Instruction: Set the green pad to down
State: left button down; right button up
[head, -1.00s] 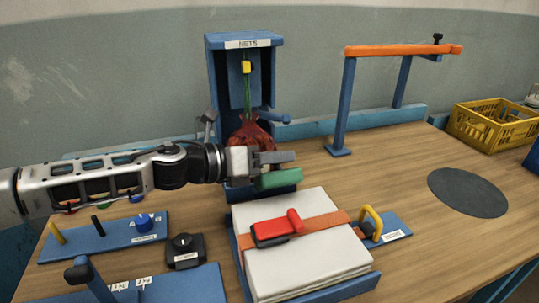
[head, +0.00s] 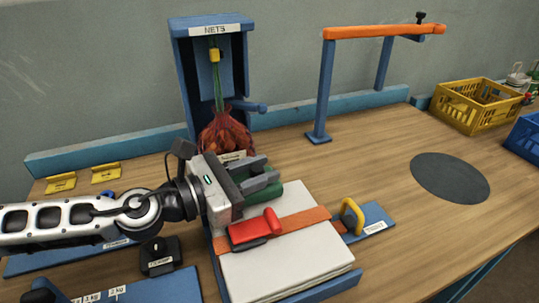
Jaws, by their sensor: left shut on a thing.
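The green pad (head: 264,194) sits at the foot of the blue stand labelled NETS (head: 181,75), at the back edge of the stack of white sacks. My left gripper (head: 268,168) reaches in from the left, its fingers over the pad and closed on it. The fingers and the gripper body hide part of the pad, so its exact tilt is hard to tell. A red net of goods (head: 226,135) hangs in the stand just behind the gripper. My right gripper is not in view.
White sacks (head: 290,270) lie in front, crossed by an orange strap with a red buckle (head: 256,230). A yellow handle (head: 352,216) stands to their right. An orange-topped frame (head: 325,95) and yellow crate (head: 477,103) stand behind. The table around the dark disc (head: 450,178) is clear.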

pick_arm(q)
jog(key=shift+f, duration=0.1)
dwell(0.4)
jog(key=c, duration=1.2)
grip_release()
jog(key=shift+s, duration=0.1)
